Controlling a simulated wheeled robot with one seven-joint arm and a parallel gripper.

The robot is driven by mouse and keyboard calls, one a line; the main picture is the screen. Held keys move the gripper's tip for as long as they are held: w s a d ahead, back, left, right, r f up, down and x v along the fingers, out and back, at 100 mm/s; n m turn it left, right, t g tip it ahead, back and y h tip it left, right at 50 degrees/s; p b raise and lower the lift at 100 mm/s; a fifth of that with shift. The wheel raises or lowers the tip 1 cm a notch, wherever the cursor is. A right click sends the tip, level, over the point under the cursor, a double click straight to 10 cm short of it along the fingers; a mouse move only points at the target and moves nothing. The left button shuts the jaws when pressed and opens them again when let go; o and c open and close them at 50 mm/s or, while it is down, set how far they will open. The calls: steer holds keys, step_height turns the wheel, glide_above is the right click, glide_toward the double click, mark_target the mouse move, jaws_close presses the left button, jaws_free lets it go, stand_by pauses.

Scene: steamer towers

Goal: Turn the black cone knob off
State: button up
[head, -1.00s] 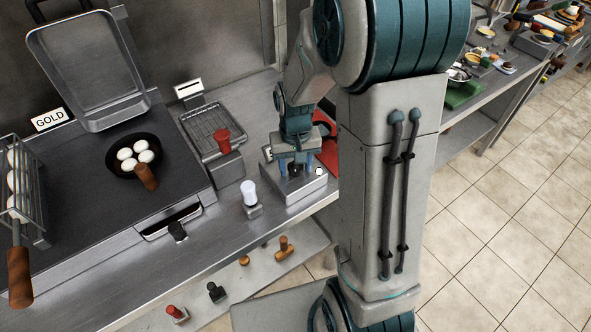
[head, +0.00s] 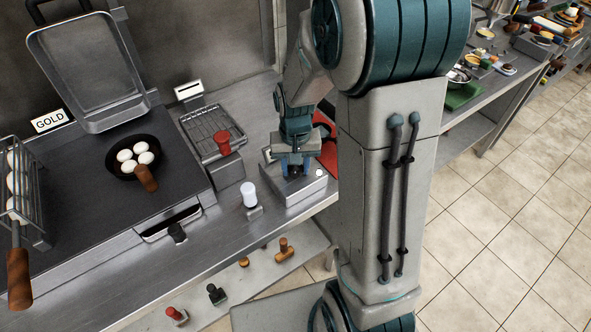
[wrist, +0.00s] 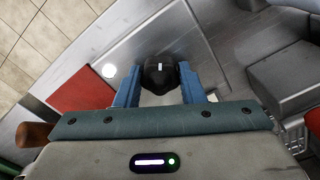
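The black cone knob (wrist: 160,76) shows in the wrist view between my two blue fingers, with a white mark on its top edge. It stands on a grey metal box on the counter; in the head view the knob (head: 295,171) is partly hidden by the fingers. My gripper (head: 295,166) points down over this box. In the wrist view my gripper (wrist: 160,88) has one finger against each side of the knob, with no clear gap, and looks shut on it. A round white light (wrist: 109,70) shows on the box beside the knob.
A white knob (head: 249,194) and a red knob (head: 222,142) stand to the left. A griddle with a pan of eggs (head: 134,163) is farther left. A red board (head: 329,152) lies just right of the box. Several loose knobs lie on the lower shelf (head: 262,268).

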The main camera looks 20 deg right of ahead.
mark_target(295, 167)
steer(key=n, duration=0.6)
steer(key=shift+n, duration=0.3)
steer(key=o, duration=1)
steer(key=shift+f, duration=0.1)
steer(key=shift+r+p, duration=1.75)
steer(key=shift+r, duration=0.85)
